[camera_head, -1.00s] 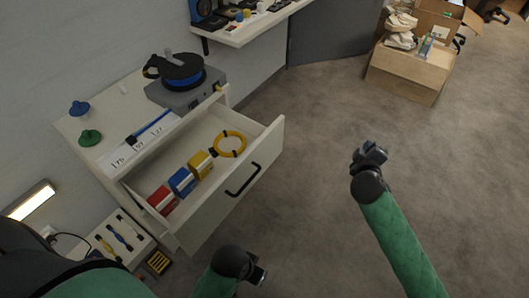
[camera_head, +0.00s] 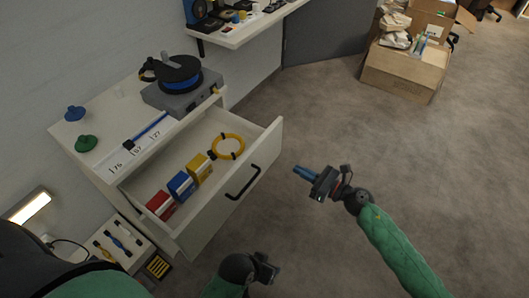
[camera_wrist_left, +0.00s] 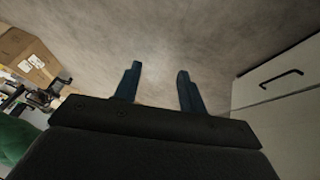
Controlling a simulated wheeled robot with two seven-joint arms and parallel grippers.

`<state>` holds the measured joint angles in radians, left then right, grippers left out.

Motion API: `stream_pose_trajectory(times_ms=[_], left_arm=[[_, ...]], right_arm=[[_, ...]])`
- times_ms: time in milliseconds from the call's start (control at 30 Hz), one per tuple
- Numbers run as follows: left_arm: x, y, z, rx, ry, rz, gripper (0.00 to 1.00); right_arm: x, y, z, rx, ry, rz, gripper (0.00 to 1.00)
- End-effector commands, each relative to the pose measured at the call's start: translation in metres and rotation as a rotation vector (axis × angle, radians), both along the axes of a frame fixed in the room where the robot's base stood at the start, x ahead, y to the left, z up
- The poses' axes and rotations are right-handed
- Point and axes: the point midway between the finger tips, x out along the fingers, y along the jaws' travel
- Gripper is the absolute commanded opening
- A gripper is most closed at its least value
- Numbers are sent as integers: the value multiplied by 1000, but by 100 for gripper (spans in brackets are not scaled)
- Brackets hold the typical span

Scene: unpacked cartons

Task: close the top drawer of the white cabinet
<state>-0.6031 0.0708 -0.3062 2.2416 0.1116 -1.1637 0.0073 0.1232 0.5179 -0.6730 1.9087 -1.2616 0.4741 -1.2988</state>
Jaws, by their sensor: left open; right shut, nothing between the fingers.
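The white cabinet (camera_head: 97,118) stands at the left in the head view. Its top drawer (camera_head: 236,190) is pulled out, with a black handle (camera_head: 242,182) on its front. Inside lie a red, a blue and a yellow box and a yellow ring (camera_head: 229,147). My right gripper (camera_head: 303,172) is shut and empty, to the right of the drawer front and apart from it. My left gripper (camera_head: 265,270) is low in the head view, below the drawer. In the left wrist view its fingers (camera_wrist_left: 157,85) are open and empty, and a white front with a dark handle (camera_wrist_left: 281,78) shows at the right.
A white tray with tools (camera_head: 119,241) is at the lower left. Cardboard boxes (camera_head: 403,72) stand at the back right. The floor between is clear.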

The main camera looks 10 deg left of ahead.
Motion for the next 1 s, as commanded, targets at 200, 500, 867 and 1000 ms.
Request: stream_pose_trajectory(times_ms=[200,500,867,1000], left_arm=[[0,0,3,-1,-2,0,41],[-5,4,42,7,25,-11,41],[-13,21,79,47,79,-11,41],[-16,29,88,66,99,-6,41]], right_arm=[[-2,3,0,-29,-75,14,0],[10,33,3,-28,-76,12,0],[30,90,3,-26,-75,12,0],[38,110,3,-27,-74,11,0]])
